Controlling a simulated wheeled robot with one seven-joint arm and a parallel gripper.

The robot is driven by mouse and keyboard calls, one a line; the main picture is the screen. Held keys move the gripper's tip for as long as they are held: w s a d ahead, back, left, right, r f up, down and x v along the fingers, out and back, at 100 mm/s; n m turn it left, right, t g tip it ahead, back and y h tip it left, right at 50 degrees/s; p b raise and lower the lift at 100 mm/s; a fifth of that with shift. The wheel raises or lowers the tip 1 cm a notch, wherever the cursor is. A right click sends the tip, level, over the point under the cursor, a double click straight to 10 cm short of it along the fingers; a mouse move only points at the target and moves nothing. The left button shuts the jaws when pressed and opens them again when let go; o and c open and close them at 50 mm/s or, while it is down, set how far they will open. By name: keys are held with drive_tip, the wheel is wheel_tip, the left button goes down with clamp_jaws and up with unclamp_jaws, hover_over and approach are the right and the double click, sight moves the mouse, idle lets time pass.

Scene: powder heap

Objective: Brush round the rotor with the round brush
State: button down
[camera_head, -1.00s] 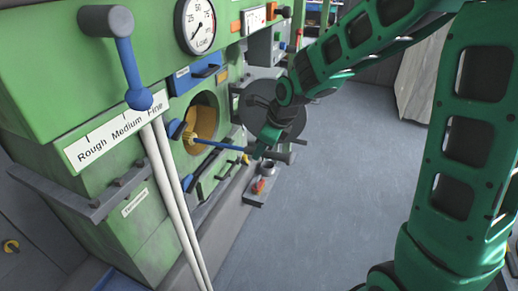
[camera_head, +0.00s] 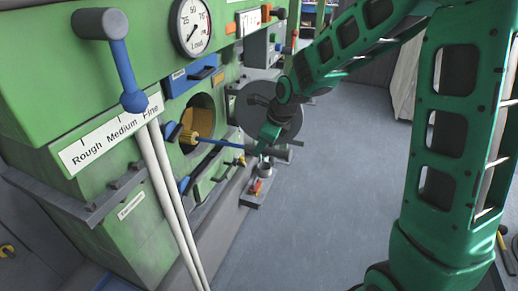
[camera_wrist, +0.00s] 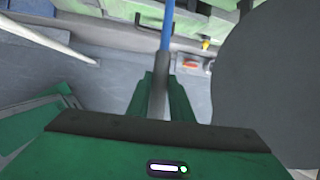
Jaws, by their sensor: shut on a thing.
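The round brush has a blue shaft (camera_head: 222,144) and a yellow bristle head (camera_head: 190,134). Its head is at the mouth of the round opening (camera_head: 201,107) in the green machine, with tan material behind it. The rotor itself I cannot make out. My gripper (camera_head: 262,146) is shut on the brush's grey handle end, outside the opening. In the wrist view my gripper (camera_wrist: 161,100) has the handle between its fingers, and the blue shaft (camera_wrist: 167,30) runs away upward; the brush head is out of that view.
A round dark door (camera_head: 268,112) stands open right of the opening, close to my arm. A small shelf (camera_head: 254,198) holds items below.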

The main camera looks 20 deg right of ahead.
idle(0.3)
drive_tip(key=w+d, duration=0.1)
drive_tip(key=w+d+r, duration=0.1)
drive_tip(key=shift+w, duration=0.3)
idle(0.5)
drive_tip(key=shift+w+d+r, duration=0.35)
drive_tip(key=shift+w+r, duration=0.15)
drive_tip(key=shift+r, duration=0.15)
drive_tip(key=shift+w+d+r, duration=0.3)
drive_tip(key=shift+w+r, duration=0.2)
drive_tip(key=shift+r, duration=0.2)
